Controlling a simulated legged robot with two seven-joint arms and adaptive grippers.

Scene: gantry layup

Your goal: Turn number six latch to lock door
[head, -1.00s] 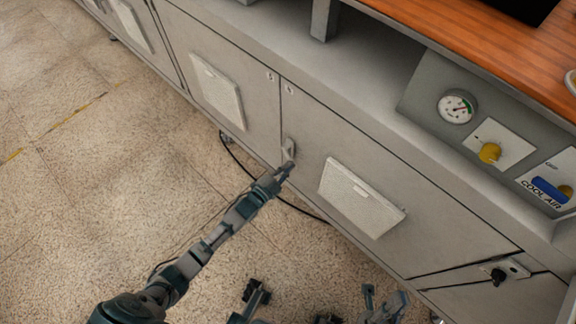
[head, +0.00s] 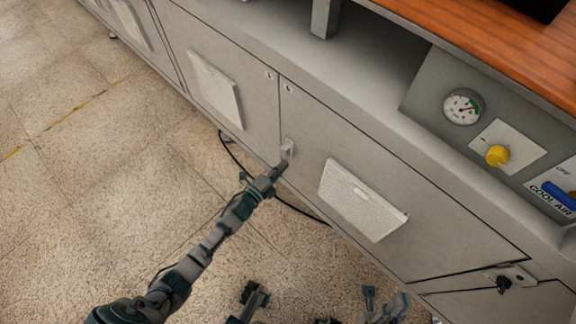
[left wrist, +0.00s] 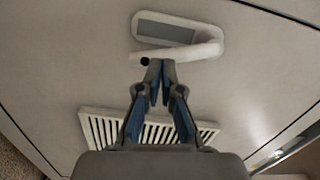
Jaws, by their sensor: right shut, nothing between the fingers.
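The latch (head: 288,150) is a small light-coloured fitting on the lower left part of a grey cabinet door (head: 330,145). I cannot read a number on it. In the left wrist view, its white lever (left wrist: 190,51) lies slightly tilted below a grey recessed plate (left wrist: 165,31). My left gripper (head: 281,167) is at the latch. In the left wrist view, its fingertips (left wrist: 160,66) are close together just below the lever's left end; I cannot tell whether they touch it. My right gripper (head: 384,302) is low at the picture's bottom edge, shut and away from the door.
A white louvred vent (head: 360,200) is right of the latch on the same door; it shows in the left wrist view (left wrist: 100,128). A black cable (head: 300,208) lies on the floor below. A gauge (head: 462,107) and yellow knob (head: 497,155) are at upper right. Floor at left is clear.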

